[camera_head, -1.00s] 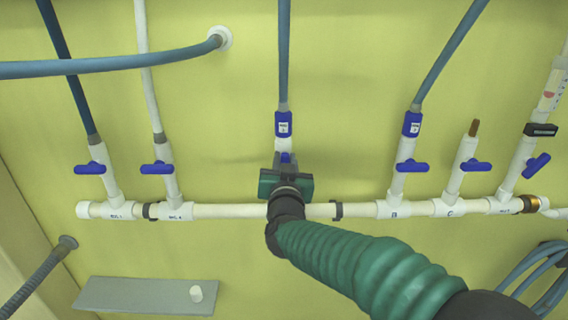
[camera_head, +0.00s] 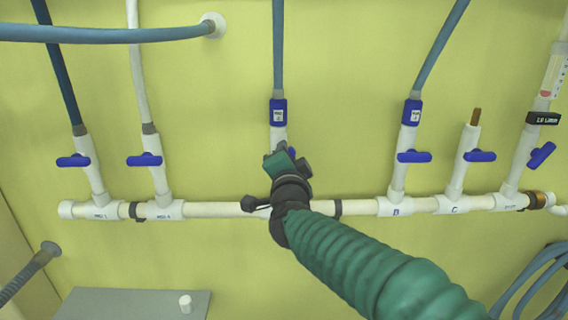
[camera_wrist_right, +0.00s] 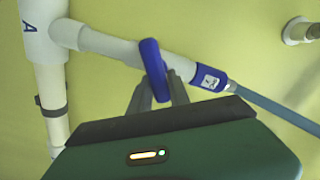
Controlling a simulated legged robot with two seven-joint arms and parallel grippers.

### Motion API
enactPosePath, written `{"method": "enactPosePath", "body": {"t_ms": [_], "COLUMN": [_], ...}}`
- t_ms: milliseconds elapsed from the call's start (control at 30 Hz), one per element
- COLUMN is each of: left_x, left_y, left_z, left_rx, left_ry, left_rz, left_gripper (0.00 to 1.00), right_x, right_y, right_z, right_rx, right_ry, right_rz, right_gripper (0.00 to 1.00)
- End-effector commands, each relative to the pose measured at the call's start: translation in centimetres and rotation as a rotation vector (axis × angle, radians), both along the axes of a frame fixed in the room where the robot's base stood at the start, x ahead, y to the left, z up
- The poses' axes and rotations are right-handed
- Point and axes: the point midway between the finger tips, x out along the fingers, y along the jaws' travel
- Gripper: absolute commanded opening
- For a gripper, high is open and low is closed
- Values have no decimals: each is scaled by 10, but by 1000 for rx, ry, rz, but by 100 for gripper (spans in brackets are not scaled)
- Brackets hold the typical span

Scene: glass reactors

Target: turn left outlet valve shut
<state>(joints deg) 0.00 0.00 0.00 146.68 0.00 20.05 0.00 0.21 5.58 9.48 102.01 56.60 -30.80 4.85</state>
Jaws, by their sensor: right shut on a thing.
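The valve on the middle branch has a blue handle (camera_wrist_right: 152,57), which lies across its white pipe in the wrist view. A letter "A" is on the fitting at that branch's base. In the head view only a bit of the handle (camera_head: 291,152) shows beside my right gripper (camera_head: 281,150). The right gripper (camera_wrist_right: 157,92) is shut on this handle, with one finger on each side of it. The branch's joint to the main pipe is partly hidden behind my right wrist in the head view. My left gripper is not in view.
Other blue-handled valves stand to the left (camera_head: 73,161) and right (camera_head: 414,156) on the same white horizontal pipe (camera_head: 222,210). A blue hose (camera_head: 110,35) crosses the upper left. A grey shelf (camera_head: 120,303) with a small white cap (camera_head: 185,303) is at the lower left.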

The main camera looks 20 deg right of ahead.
Motion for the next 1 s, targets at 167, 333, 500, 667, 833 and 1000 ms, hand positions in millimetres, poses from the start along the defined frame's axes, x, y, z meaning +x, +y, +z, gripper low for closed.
{"method": "enactPosePath", "body": {"t_ms": [167, 333, 500, 667, 833, 1000], "left_x": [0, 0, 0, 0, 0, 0], "left_y": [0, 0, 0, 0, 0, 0], "left_z": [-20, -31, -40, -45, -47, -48], "left_rx": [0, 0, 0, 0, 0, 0], "left_ry": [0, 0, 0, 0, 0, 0], "left_rz": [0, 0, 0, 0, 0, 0], "left_gripper": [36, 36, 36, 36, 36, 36], "right_x": [0, 0, 0, 0, 1, 1], "right_y": [0, -1, -1, -1, -1, 0], "right_z": [-13, -15, -18, -19, -20, -20], "right_rx": [159, 298, 410, 483, 528, 545], "right_ry": [-36, -75, -104, -126, -136, -140], "right_rz": [2, 3, 3, 3, 3, 2], "right_gripper": [0, 0, 0, 0, 0, 0]}}
